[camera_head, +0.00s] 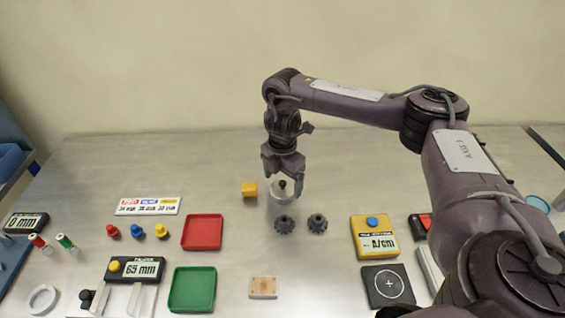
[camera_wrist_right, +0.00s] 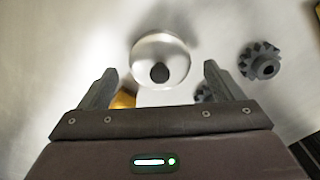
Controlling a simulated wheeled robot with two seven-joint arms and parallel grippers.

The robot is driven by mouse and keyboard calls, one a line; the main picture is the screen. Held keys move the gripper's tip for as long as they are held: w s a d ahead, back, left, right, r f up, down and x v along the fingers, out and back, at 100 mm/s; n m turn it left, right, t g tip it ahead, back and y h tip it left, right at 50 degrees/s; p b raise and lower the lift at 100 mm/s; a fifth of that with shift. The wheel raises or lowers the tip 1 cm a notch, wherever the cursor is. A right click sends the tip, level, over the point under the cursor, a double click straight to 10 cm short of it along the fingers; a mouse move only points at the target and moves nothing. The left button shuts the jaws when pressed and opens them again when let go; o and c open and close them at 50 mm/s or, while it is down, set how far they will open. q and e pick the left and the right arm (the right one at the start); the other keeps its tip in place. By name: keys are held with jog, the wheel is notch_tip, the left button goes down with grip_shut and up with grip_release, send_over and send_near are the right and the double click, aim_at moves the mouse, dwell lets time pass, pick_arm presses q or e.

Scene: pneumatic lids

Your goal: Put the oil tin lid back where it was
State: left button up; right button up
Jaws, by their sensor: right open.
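A round shiny silver piece with a dark knob on top, which looks like the oil tin lid (camera_head: 281,197), is at the middle of the table just behind two dark gears. In the right wrist view the lid (camera_wrist_right: 160,45) is near the top centre, with its dark knob facing me. My right gripper (camera_head: 284,179) is open above it, pointing down, with its fingers on either side of the knob and apparently not touching it. I cannot tell whether the lid sits on a tin or on the table. My left gripper is not in view.
Dark gears (camera_head: 317,223) stand just in front of the lid. A yellow block (camera_head: 249,189) is close on its left. A red tray (camera_head: 202,246), a green tray (camera_head: 175,308) and a yellow scale (camera_head: 361,252) lie farther out. The table behind the lid is clear.

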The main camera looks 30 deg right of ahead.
aim_at(282, 182)
notch_tip(282, 182, up, 12)
jog(key=p, duration=0.3)
jog(key=shift+f, duration=0.1)
dwell(0.4)
